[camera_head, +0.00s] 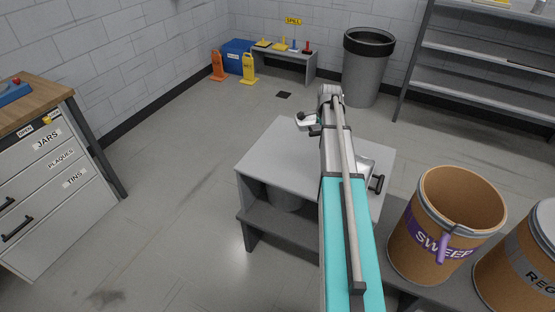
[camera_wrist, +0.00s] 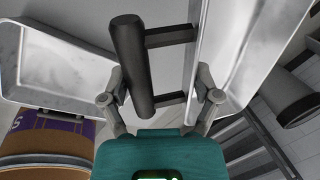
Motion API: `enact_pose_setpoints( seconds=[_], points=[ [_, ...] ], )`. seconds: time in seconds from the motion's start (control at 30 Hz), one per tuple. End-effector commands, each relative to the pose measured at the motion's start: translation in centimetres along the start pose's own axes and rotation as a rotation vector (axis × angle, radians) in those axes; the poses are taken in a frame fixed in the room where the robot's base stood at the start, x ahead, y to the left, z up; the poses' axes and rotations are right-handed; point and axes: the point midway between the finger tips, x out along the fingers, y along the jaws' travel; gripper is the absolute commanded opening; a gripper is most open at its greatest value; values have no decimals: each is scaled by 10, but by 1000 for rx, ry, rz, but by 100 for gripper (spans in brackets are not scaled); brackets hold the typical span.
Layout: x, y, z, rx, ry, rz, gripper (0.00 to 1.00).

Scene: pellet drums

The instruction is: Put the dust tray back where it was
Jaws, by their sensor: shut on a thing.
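In the wrist view my gripper (camera_wrist: 160,92) is shut on a shiny metal tray, which I take for the dust tray (camera_wrist: 236,45). Its thick black bar handle (camera_wrist: 130,62) stands between the fingers, joined to the tray by two dark posts. A second shiny metal pan (camera_wrist: 62,62) shows at the left, apart from the handle. In the head view my arm hides most of the gripper. A metal tray (camera_head: 365,165) with a black handle shows on the grey table beside my arm; I cannot tell which of the two it is.
The grey table (camera_head: 270,150) has a bare left part. A brown SWEEP drum (camera_head: 412,240) stands close on the right, with another drum (camera_head: 515,265) beside it. A grey bin (camera_head: 366,80) and a shelf rack (camera_head: 470,60) stand behind. The floor at left is clear.

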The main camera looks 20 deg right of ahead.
Motion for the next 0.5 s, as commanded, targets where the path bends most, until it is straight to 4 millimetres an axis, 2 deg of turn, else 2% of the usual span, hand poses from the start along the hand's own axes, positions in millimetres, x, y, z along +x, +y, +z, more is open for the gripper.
enact_pose_setpoints(
  seconds=[0.3, 0.5],
  points=[
    [-1, 5, -13, 16, 3, 0, 19],
    [-4, 19, -4, -41, -9, 4, 19]
  ],
)
